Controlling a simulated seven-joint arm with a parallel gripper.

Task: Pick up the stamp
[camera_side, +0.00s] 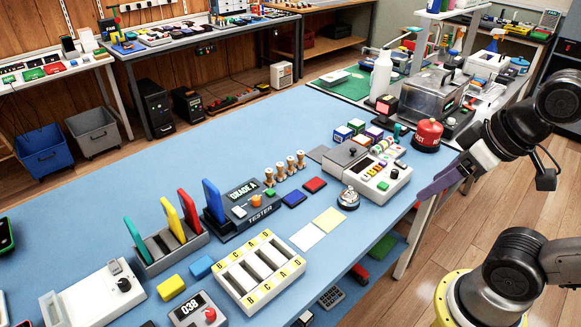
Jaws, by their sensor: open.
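Several wooden-handled stamps stand upright in a row behind the ink pads on the blue table (300,115). The nearest-left stamp (268,176) is beside the tester, and the far-right stamp (301,159) ends the row. My gripper (423,194) is open and empty at the right edge of the table, well to the right of the stamps and apart from them. A blue ink pad (294,198) and a red ink pad (315,185) lie in front of the stamps. Which stamp the task means cannot be told.
A lettered tray (258,272) sits in front. Bare table lies behind the stamps.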

